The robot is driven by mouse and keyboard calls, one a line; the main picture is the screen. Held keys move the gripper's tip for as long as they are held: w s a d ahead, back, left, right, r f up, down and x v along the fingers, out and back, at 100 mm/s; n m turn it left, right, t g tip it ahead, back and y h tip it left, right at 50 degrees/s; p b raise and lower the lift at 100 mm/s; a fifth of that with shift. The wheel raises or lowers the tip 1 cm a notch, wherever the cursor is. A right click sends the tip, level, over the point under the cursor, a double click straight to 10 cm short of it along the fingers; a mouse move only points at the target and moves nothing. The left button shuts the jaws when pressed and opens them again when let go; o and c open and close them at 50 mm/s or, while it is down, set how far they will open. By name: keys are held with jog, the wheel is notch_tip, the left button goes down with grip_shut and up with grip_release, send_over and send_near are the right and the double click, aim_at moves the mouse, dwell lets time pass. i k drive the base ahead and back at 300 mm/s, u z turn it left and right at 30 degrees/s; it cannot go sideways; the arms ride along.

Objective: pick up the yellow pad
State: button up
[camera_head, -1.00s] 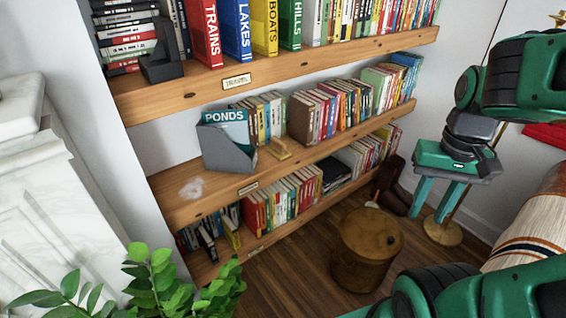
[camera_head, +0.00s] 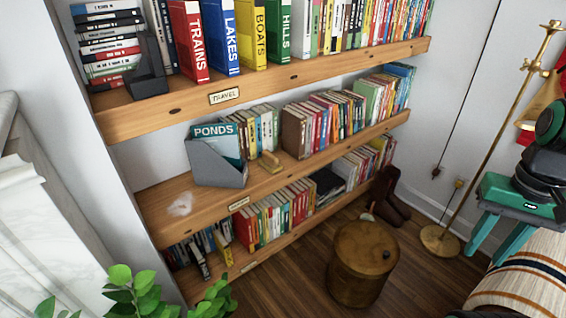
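A small yellow-tan block (camera_head: 270,162) lies on the middle shelf, just right of the grey magazine holder (camera_head: 218,168). It is the only loose pad-like thing I see, but it is too small to make out in detail. My gripper (camera_head: 484,256) is at the right edge of the picture. Its two teal fingers point down and stand apart, with nothing between them. It is far to the right of the block and not touching anything that I can see.
A pale smudge (camera_head: 180,204) marks the bare left part of the middle shelf. Book rows fill much of the shelves. The upper shelf (camera_head: 280,82) overhangs. A round wooden stool (camera_head: 360,262) and a brass lamp stand (camera_head: 440,240) are on the floor. A plant (camera_head: 140,295) is at lower left.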

aim_at(270, 162)
jog(key=z, duration=0.05)
jog(key=i, duration=1)
jog(key=u, duration=0.05)
